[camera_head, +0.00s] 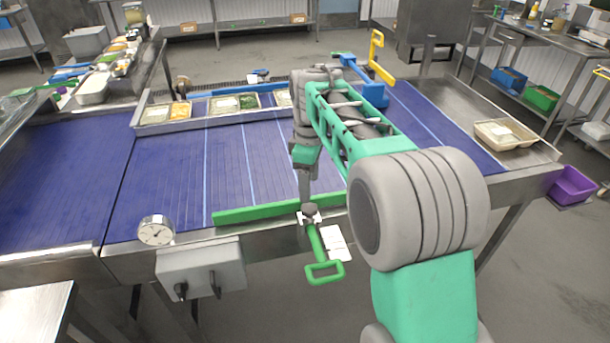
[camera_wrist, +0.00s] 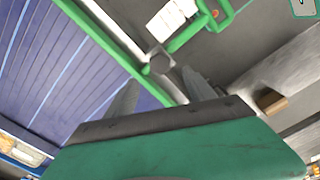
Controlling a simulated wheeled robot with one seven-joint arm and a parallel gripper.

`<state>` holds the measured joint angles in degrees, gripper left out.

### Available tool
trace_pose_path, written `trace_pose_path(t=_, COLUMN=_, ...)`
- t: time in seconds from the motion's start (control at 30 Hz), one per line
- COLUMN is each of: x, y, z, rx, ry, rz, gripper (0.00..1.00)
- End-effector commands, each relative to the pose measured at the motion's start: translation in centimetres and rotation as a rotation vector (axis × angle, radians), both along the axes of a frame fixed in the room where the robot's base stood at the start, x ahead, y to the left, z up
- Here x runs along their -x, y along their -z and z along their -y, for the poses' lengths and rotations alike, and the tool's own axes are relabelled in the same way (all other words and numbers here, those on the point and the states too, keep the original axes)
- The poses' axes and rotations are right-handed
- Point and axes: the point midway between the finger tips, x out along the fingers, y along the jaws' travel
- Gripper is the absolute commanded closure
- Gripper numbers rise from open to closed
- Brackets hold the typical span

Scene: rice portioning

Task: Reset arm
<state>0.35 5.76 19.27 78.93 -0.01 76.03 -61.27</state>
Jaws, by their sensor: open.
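My gripper (camera_head: 307,203) points down at the front edge of the blue conveyor belt (camera_head: 170,175). It is just above the hub of a green tool whose long bar (camera_head: 255,212) lies along that edge and whose loop handle (camera_head: 325,271) hangs out in front. In the wrist view my gripper (camera_wrist: 160,92) has its two grey fingers spread apart, with the tool's grey hub (camera_wrist: 161,63) between and beyond their tips. Nothing is clasped between them. Whether a finger touches the hub I cannot tell.
Food trays (camera_head: 232,103) stand along the belt's far side. A beige tray (camera_head: 505,134) sits at the right end. A round dial (camera_head: 156,231) and a grey control box (camera_head: 201,268) are at the front left. The left belt is clear.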

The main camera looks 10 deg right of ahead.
Motion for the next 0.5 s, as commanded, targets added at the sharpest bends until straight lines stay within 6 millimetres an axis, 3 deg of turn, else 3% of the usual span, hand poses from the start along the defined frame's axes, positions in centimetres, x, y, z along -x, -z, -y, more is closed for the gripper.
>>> trace_pose_path(t=0.13, x=0.3, y=-0.2, z=0.0, rx=0.000, ry=0.016, rz=0.007, gripper=0.37)
trace_pose_path(t=0.23, x=2.5, y=-1.0, z=-0.1, rx=-0.003, ry=0.130, rz=0.043, gripper=0.37)
trace_pose_path(t=0.37, x=8.1, y=-1.5, z=-0.4, rx=-0.027, ry=0.416, rz=0.128, gripper=0.37)
trace_pose_path(t=0.5, x=14.5, y=0.1, z=-0.6, rx=-0.086, ry=0.745, rz=0.217, gripper=0.37)
